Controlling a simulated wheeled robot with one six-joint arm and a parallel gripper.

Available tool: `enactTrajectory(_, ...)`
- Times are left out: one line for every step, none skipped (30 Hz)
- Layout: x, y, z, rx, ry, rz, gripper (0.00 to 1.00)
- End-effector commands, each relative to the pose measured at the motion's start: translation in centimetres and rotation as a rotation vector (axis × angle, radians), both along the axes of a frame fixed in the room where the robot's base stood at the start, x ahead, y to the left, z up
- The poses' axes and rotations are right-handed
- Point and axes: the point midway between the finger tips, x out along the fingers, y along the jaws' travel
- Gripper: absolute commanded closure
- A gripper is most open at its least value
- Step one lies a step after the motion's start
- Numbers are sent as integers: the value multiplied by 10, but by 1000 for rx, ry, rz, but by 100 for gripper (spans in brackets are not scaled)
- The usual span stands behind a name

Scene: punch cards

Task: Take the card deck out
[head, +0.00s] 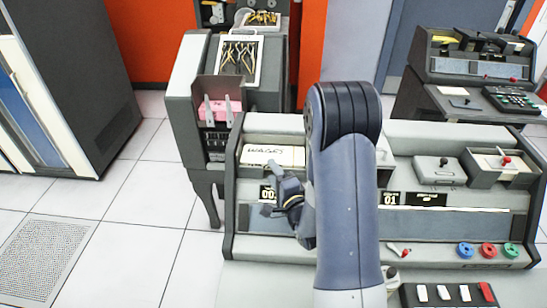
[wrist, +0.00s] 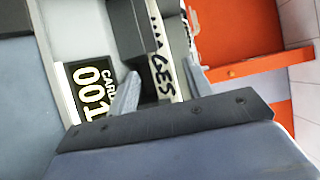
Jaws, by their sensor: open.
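The card deck (head: 272,155), off-white with "WAGES" handwritten on its face, sits in a recess at the left of the grey console. In the wrist view the deck (wrist: 164,78) shows as a pale strip with the writing running along it. My gripper (head: 272,168) is open, just in front of the deck. In the wrist view its two fingers (wrist: 160,86) appear on either side of the lettered strip. I cannot tell whether either finger touches it. My gripper and arm hide part of the recess.
A "CARD 001" display (wrist: 90,92) lies beside the left finger in the wrist view. A pink block (head: 217,108) stands in a holder on the machine behind. Coloured rings (head: 488,250) and a switch box (head: 448,294) are at right. Tiled floor at left is clear.

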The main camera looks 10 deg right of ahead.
Motion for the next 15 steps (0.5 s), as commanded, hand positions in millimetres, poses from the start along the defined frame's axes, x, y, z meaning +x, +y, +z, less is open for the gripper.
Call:
enactTrajectory(7, 2, 2, 0, 0, 2, 52)
enactTrajectory(10, 3, 2, 0, -1, 2, 52)
enactTrajectory(14, 3, 1, 0, 0, 2, 52)
enactTrajectory(16, 4, 1, 1, 0, 1, 52)
enactTrajectory(18, 4, 1, 1, 1, 1, 52)
enactTrajectory(19, 4, 1, 1, 0, 0, 52)
enactTrajectory(20, 4, 0, 1, 0, 0, 52)
enactTrajectory(20, 4, 0, 1, 0, 0, 52)
enactTrajectory(20, 4, 0, 1, 0, 0, 52)
enactTrajectory(20, 4, 0, 1, 0, 0, 52)
enactTrajectory(20, 4, 0, 0, 0, 0, 52)
enactTrajectory(20, 4, 0, 0, 0, 0, 52)
enactTrajectory(20, 4, 0, 0, 0, 0, 52)
enactTrajectory(20, 4, 0, 0, 0, 0, 54)
enactTrajectory(20, 4, 0, 0, 0, 0, 58)
